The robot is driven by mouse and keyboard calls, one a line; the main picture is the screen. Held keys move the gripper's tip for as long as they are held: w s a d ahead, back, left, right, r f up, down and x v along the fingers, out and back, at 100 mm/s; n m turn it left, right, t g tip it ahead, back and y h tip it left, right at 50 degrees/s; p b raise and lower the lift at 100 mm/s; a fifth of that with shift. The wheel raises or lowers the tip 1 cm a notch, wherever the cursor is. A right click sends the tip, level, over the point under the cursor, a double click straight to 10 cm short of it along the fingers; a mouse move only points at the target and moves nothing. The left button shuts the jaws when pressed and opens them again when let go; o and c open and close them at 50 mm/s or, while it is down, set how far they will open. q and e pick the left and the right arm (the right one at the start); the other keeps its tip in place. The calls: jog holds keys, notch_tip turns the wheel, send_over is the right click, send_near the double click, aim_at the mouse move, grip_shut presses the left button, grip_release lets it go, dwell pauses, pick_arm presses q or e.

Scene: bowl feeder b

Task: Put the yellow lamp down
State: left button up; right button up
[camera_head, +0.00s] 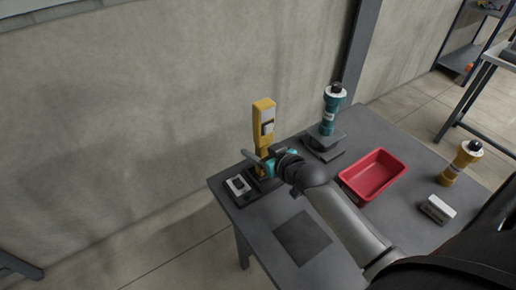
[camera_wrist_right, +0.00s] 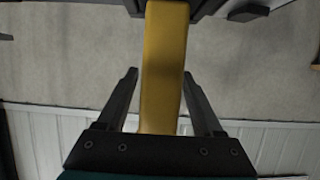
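The yellow lamp (camera_head: 264,118), a tall flat body with a pale panel, stands upright at the table's far left corner. My right gripper (camera_head: 265,165) is at its lower part, with the fingers on either side of it. In the right wrist view the yellow lamp (camera_wrist_right: 163,75) runs between the two fingers (camera_wrist_right: 160,75). A narrow gap shows beside the left finger, and the right fingertip looks very close to the lamp or against it. The gripper hides the lamp's foot, so I cannot tell what it rests on. My left gripper is out of view.
A dark square (camera_head: 302,238) lies on clear tabletop at the front. A black-and-white block (camera_head: 238,186) sits by the left edge. A teal lamp (camera_head: 329,115) stands on a dark base; a red tray (camera_head: 373,175), white box (camera_head: 437,209) and yellow torch-like item (camera_head: 460,163) are further right.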

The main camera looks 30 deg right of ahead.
jog(key=shift+o, duration=0.2)
jog(key=shift+r, duration=0.2)
jog(key=a+p+v, duration=0.1)
jog(key=p+v, duration=0.1)
jog(key=v, duration=1)
jog(key=shift+d+p, duration=0.3)
jog(key=shift+d, duration=0.1)
